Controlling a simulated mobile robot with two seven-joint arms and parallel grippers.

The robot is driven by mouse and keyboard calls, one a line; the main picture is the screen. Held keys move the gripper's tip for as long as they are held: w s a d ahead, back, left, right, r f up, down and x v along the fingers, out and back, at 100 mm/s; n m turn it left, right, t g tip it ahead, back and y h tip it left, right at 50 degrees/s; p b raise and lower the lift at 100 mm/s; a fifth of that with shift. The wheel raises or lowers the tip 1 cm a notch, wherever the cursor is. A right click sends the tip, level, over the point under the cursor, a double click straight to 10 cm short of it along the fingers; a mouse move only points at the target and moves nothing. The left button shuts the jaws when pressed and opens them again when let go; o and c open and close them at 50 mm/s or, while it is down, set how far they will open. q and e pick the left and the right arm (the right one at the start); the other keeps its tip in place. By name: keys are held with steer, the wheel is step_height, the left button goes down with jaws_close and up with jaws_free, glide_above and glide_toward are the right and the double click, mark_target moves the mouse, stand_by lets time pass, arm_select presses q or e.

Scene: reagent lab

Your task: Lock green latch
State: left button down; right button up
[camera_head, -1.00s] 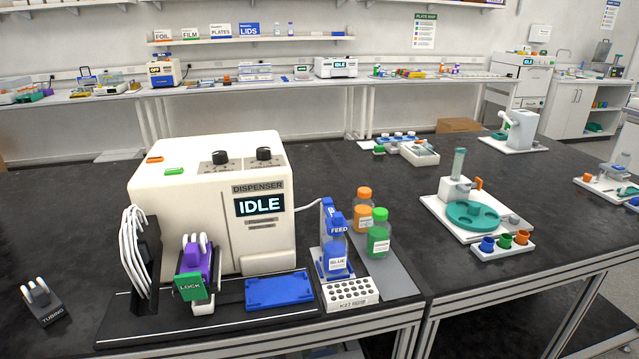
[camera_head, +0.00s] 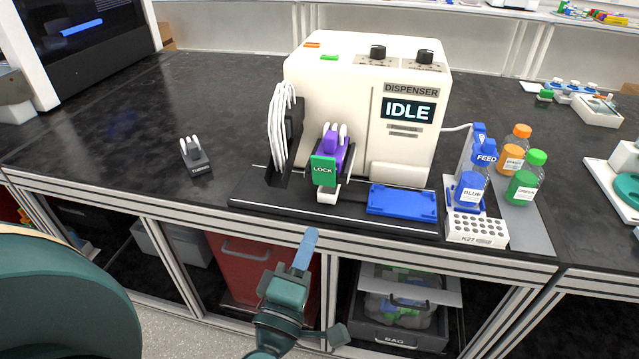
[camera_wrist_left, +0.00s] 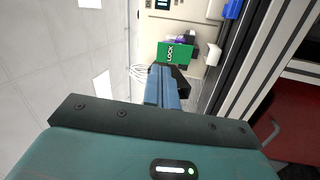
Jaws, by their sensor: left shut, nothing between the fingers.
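The green latch (camera_head: 323,171), marked LOCK, hangs at the front of the purple pump head (camera_head: 332,146) on the white dispenser (camera_head: 340,90). The latch also shows in the left wrist view (camera_wrist_left: 175,53), beyond my fingertips. My left gripper (camera_head: 306,247) is shut and empty, its blue fingers pointing up toward the latch from in front of and below the bench edge. In the left wrist view the closed fingers (camera_wrist_left: 163,86) point at the latch and look apart from it. My right gripper is not in view.
A blue tray (camera_head: 402,201) and a white rack (camera_head: 476,229) sit right of the latch. Bottles (camera_head: 525,178) stand behind the rack. A black tubing holder (camera_head: 195,156) is at the left. The bench edge (camera_head: 200,199) runs below; the bench left of the dispenser is mostly clear.

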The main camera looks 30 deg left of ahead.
arm_select(q)
steer(key=a+n+y, duration=0.2)
steer(key=n, duration=0.1)
steer(key=p, duration=0.3)
glide_toward(322, 161)
steer(key=x, duration=0.5)
steer(key=shift+w+r, duration=0.15)
steer(key=shift+w, duration=0.25)
steer(key=shift+w+a+g, duration=0.2)
steer(key=shift+w+g, duration=0.1)
steer(key=shift+w, duration=0.2)
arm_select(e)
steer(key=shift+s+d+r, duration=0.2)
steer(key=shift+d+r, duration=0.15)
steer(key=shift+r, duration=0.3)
arm_select(q)
steer(key=shift+r+p, duration=0.1)
steer(key=shift+p, duration=0.2)
